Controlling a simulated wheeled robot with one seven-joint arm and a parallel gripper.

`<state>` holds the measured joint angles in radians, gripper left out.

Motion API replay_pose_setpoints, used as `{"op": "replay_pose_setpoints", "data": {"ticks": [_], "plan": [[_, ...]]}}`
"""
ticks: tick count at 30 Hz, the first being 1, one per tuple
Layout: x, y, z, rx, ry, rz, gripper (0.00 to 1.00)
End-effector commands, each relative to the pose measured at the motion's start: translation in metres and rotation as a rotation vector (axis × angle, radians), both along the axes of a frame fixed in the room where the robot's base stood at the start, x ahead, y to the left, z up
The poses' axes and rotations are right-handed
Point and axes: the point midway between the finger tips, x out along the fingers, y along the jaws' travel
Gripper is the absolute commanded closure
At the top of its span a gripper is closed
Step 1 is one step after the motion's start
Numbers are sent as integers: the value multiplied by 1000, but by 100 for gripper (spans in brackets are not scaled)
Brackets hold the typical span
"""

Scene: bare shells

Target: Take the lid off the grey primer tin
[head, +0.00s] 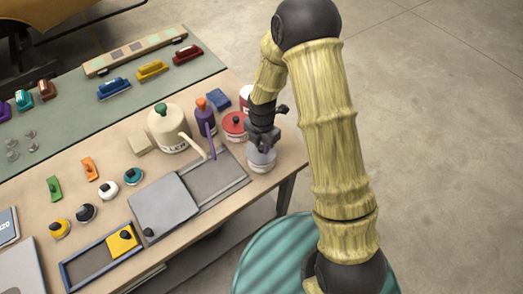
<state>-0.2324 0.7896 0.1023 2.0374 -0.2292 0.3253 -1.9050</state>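The grey primer tin (262,161) stands near the right corner of the workbench, with a pale label on its side and a grey lid on top. My gripper (264,147) points down directly over the tin, with its fingertips at the middle of the lid. The fingers cover the lid's centre, so any knob there is hidden. I cannot tell whether the fingers are closed on it or only around it. The lid appears to sit on the tin.
A red-lidded tin (234,124) stands close to the left of the grey tin. A cream container (168,130) and a purple bottle (205,127) are further left. A grey sliding-lid tray (217,182) lies in front.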

Motion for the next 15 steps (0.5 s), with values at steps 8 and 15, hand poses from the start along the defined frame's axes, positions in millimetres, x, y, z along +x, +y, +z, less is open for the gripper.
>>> {"op": "replay_pose_setpoints", "data": {"ticks": [8,15], "plan": [[0,0,0,0,0,0,100],[1,0,6,2,-3,0,100]]}}
